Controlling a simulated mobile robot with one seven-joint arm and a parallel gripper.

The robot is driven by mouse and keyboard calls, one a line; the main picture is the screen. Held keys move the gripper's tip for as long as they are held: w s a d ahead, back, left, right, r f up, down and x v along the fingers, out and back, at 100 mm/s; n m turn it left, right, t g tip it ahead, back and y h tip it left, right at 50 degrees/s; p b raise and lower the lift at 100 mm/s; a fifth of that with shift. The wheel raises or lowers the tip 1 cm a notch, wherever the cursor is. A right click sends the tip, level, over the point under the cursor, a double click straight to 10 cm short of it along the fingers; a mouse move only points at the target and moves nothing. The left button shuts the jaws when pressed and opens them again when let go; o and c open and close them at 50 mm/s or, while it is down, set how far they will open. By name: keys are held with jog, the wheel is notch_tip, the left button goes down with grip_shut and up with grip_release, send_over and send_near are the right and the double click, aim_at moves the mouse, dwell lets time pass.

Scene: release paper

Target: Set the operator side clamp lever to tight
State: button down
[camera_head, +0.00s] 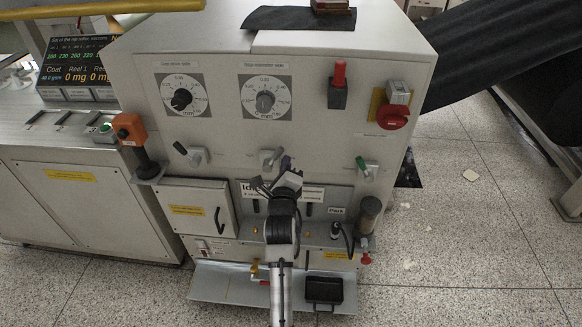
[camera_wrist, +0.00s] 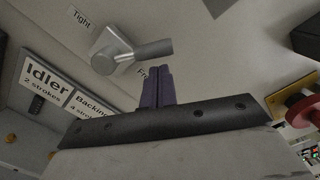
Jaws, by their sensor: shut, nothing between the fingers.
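The clamp lever below the right-hand dial (camera_head: 265,98) has a grey hub and handle (camera_head: 267,158). In the wrist view, the lever's handle (camera_wrist: 150,50) points right from its hub (camera_wrist: 106,54), away from the "Tight" label (camera_wrist: 81,18) at upper left. A second label beginning "Fr" (camera_wrist: 140,71) is partly hidden below the handle. My gripper (camera_head: 286,162) has purple fingers and is shut and empty, just right of the lever in the head view. In the wrist view the fingertips (camera_wrist: 157,68) sit just below the handle's free end; whether they touch is unclear.
A red-tipped switch (camera_head: 339,82) and a red knob (camera_head: 392,117) are at upper right. An "Idler" label (camera_wrist: 45,79) is below left of the lever in the wrist view.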

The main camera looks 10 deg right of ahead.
aim_at(274, 159)
jog(key=shift+w+a+r+n, duration=0.1)
jog(key=shift+a+r+n, duration=0.3)
jog(key=shift+n, duration=0.4)
jog(key=shift+w+a+r+n, duration=0.1)
jog(key=shift+a+r+n, duration=0.15)
jog(key=shift+n, duration=0.25)
jog(key=n, duration=0.1)
jog(key=a+n+b, duration=0.1)
jog(key=r+n, duration=0.1)
jog(key=shift+w+a, duration=0.25)
jog(key=shift+a, duration=0.05)
jog(key=a+n+b, duration=0.1)
jog(key=n, duration=0.1)
jog(key=w+a+n+b, duration=0.1)
jog(key=a+n+b, duration=0.1)
jog(key=n, duration=0.1)
jog(key=shift+w+a+r+n, duration=0.1)
jog(key=shift+a+r+n, duration=0.05)
jog(key=shift+a+n, duration=0.15)
jog(key=shift+a, duration=0.1)
jog(key=shift+r, duration=0.1)
